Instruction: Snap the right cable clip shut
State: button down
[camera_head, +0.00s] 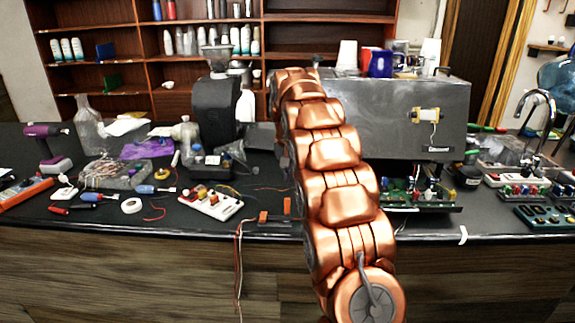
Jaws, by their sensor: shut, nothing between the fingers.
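Two small orange cable clips stand near the front edge of the dark counter, just left of my copper arm. The left clip (263,217) and the right clip (287,205) sit on a thin dark strip. The right clip is close beside the arm's outline. Both are too small to tell whether they are open or shut. Thin red and white cables (239,255) hang over the counter edge left of the clips. My arm reaches up and away over the counter. My gripper is hidden behind the arm's own links.
The dark counter (110,219) is crowded. A white board with components (210,203) and a screwdriver (98,196) lie left. The steel brewer housing (390,118) stands behind the arm, with a green circuit board (425,199) in front. A white curved piece (463,235) is at the edge.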

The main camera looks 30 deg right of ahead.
aim_at(287, 206)
jog(key=f, duration=0.3)
jog(key=f+p, duration=0.1)
jog(key=f, duration=0.1)
jog(key=shift+w+d, duration=0.25)
jog(key=shift+w, duration=0.05)
jog(key=shift+s+a+r+p, duration=0.3)
jog(key=shift+s+a+r, duration=0.1)
jog(key=shift+s, duration=0.2)
jog(key=shift+s+a+p, duration=0.2)
jog(key=shift+s+a, duration=0.15)
jog(key=shift+s, duration=0.2)
jog(key=shift+s+a+p, duration=0.15)
jog(key=shift+s+a, duration=0.15)
jog(key=shift+s, duration=0.2)
